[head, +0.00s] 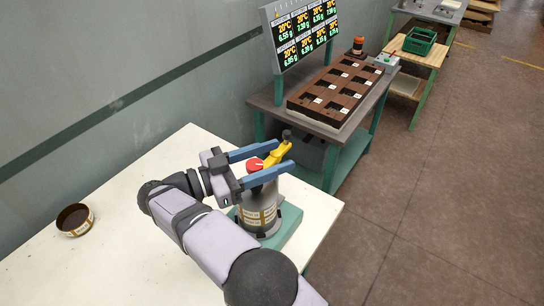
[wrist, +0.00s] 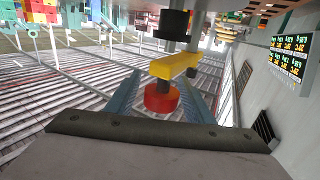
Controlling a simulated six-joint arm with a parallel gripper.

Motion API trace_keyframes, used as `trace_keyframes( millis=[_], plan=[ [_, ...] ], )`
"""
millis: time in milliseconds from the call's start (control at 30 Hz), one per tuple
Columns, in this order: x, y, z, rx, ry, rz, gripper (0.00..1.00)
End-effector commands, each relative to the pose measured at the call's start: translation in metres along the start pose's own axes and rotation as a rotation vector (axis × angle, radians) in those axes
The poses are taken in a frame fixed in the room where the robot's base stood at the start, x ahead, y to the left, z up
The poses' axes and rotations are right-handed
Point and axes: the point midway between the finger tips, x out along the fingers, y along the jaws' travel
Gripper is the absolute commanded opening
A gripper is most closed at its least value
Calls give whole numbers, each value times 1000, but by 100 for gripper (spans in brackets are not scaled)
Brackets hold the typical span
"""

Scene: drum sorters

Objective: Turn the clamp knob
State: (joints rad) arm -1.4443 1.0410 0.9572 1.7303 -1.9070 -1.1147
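A grey drum-shaped device (head: 258,214) with tan label plates stands on a green base (head: 285,228) on the white table. On its top are a red round knob (head: 255,163) and a yellow arm (head: 277,154) with a dark end piece (head: 287,134). My gripper (head: 285,154) is open, its two blue fingers reaching over the drum top on either side of the knob and yellow arm. In the wrist view the red knob (wrist: 161,98) sits between the fingers (wrist: 164,74) with gaps at both sides. The yellow arm (wrist: 175,66) crosses just beyond it.
A brown round open container (head: 75,220) stands at the left of the white table (head: 125,265). A bench with a dark slotted tray (head: 335,92) and a display panel (head: 303,32) stands behind. A green crate (head: 419,41) is farther right. The floor at right is clear.

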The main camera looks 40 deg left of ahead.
Motion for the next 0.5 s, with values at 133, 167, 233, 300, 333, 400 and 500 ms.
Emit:
trace_keyframes(
  millis=[133, 167, 233, 300, 333, 400, 500],
  plan=[
    [0, 0, 0, -1, 0, -1, 48],
    [0, 0, -1, 0, 0, -1, 48],
    [0, 0, -4, 1, -1, -1, 48],
    [0, 0, -9, 2, -1, -1, 48],
    [0, 0, -12, 3, -2, -1, 48],
    [0, 0, -20, 3, -2, 0, 48],
    [0, 0, -36, 5, -1, 0, 48]
  ],
)
